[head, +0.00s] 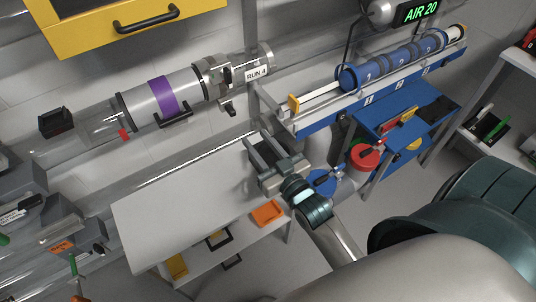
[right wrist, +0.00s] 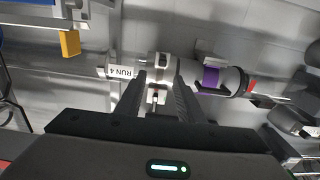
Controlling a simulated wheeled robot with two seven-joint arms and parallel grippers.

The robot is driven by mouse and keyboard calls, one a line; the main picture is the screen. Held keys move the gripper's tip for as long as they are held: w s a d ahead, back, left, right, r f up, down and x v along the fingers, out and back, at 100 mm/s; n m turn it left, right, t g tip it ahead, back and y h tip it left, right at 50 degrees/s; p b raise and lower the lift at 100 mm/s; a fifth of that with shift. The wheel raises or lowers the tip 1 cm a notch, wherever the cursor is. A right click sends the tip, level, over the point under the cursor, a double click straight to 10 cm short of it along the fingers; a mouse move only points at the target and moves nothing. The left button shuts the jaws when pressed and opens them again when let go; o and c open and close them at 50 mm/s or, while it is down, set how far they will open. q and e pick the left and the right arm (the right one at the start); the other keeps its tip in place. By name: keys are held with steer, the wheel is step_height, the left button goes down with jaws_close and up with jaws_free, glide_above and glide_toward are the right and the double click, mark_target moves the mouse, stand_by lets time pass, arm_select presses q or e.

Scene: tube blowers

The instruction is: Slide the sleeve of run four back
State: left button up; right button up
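The run four tube crosses the upper left of the head view, with a RUN 4 label (head: 257,73) near its right end. Its grey sleeve (head: 143,100) has a purple band (head: 163,96), a black handle (head: 174,121) beneath and a dark ring at its left end. A metal clamp collar (head: 217,77) with dark latches adjoins the sleeve's right end. My right gripper (head: 262,139) is open and empty, below and right of the collar, apart from it. In the right wrist view its fingers (right wrist: 159,82) frame the collar area, with the purple band (right wrist: 211,77) to the right. My left gripper is not in view.
A white worktop (head: 180,195) lies below the tube. A yellow cabinet (head: 95,30) hangs above. A blue rack (head: 350,100) with numbered blue cylinders is at the right, with a yellow-ended rod (head: 294,104) jutting left. An orange bin (head: 267,213) sits low. Clear tube extends left of the sleeve.

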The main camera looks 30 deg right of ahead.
steer(key=shift+s+d, duration=0.1)
steer(key=shift+s, duration=2.1)
